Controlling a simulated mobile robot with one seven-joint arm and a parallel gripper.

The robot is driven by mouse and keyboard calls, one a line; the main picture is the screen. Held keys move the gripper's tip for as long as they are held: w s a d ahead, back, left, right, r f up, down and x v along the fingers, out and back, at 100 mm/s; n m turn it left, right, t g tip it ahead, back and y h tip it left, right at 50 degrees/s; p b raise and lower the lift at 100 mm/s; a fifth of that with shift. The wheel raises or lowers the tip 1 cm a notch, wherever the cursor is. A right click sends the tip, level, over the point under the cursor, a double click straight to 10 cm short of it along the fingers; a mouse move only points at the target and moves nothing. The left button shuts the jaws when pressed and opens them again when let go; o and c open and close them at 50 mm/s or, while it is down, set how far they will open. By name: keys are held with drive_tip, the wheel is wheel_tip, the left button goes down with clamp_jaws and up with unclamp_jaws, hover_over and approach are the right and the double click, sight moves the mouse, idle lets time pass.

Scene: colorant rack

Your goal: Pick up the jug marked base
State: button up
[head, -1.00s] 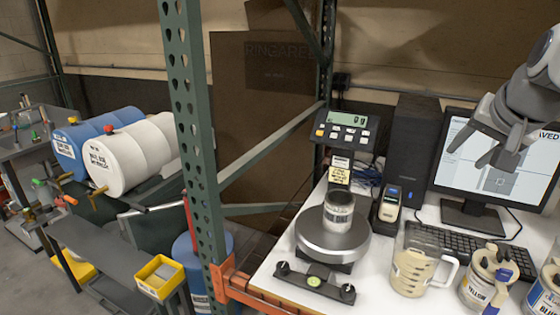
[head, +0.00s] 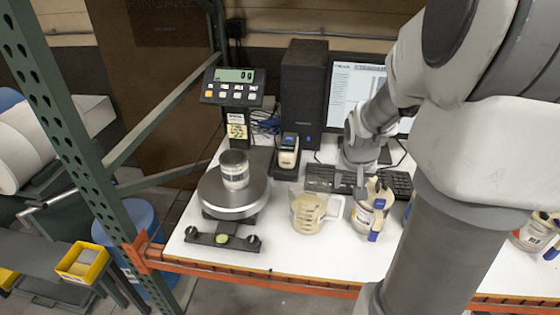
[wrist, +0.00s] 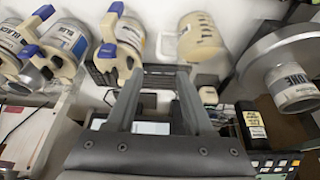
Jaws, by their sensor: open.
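A clear jug (head: 307,212) with cream-coloured contents and a handle on its right stands on the white bench, right of the scale. It also shows in the wrist view (wrist: 202,42) at upper centre; its marking is too small to read. My gripper (head: 361,184) is above the bench, behind and to the right of the jug, near the yellow can (head: 371,208). In the wrist view the two fingers of my gripper (wrist: 155,82) are apart with nothing between them. The jug is beyond the fingertips and untouched. My arm hides part of the bench's right side.
A small can (head: 234,172) stands on the round scale (head: 225,203). A keyboard (head: 322,178) and monitor are behind. More capped cans (wrist: 68,45) stand further along the bench. A green rack post (head: 75,130) rises at left.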

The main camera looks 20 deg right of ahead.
drive_tip(key=b, duration=0.5)
approach(342, 208)
drive_tip(key=a+x, duration=0.1)
drive_tip(key=x, duration=0.4)
drive_tip(key=shift+d+b+x, duration=0.15)
drive_tip(key=shift+d+x, duration=0.05)
drive_tip(key=shift+x, duration=1.3)
drive_tip(key=shift+d+b+x, duration=0.15)
drive_tip(key=shift+d+x, duration=0.05)
drive_tip(key=shift+x, duration=1.35)
drive_tip(key=shift+s, duration=0.15)
clamp_jaws()
drive_tip(key=shift+r, duration=0.15)
